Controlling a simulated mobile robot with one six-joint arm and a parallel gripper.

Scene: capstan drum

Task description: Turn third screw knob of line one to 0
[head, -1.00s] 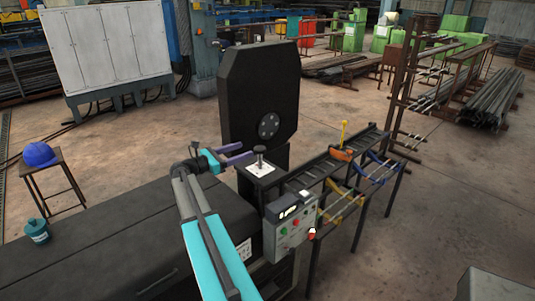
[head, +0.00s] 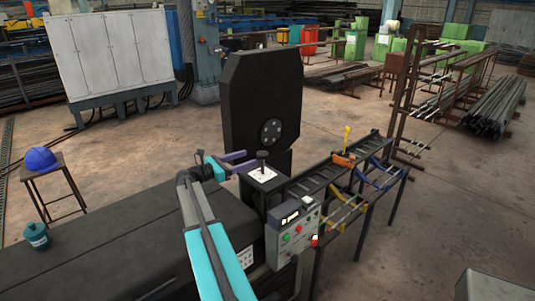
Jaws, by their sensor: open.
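A black knob on a short stem (head: 262,157) stands upright on a white marked plate (head: 263,174) at the middle of the machine, in front of the big black plate-like drum housing (head: 262,95). My gripper (head: 247,160), with two purple fingers, is just left of this knob. Its fingers are apart and point right toward the knob; nothing shows held in them. I cannot tell whether a finger touches the stem. Any marks on the white plate are too small to read, so the knob's setting and which line it belongs to are unclear.
A grey control panel (head: 291,232) with red and green buttons hangs right of my arm. A roller rack (head: 345,165) with orange, yellow and blue parts extends to the right. A stool (head: 58,185) with a blue helmet stands left. Open floor lies behind.

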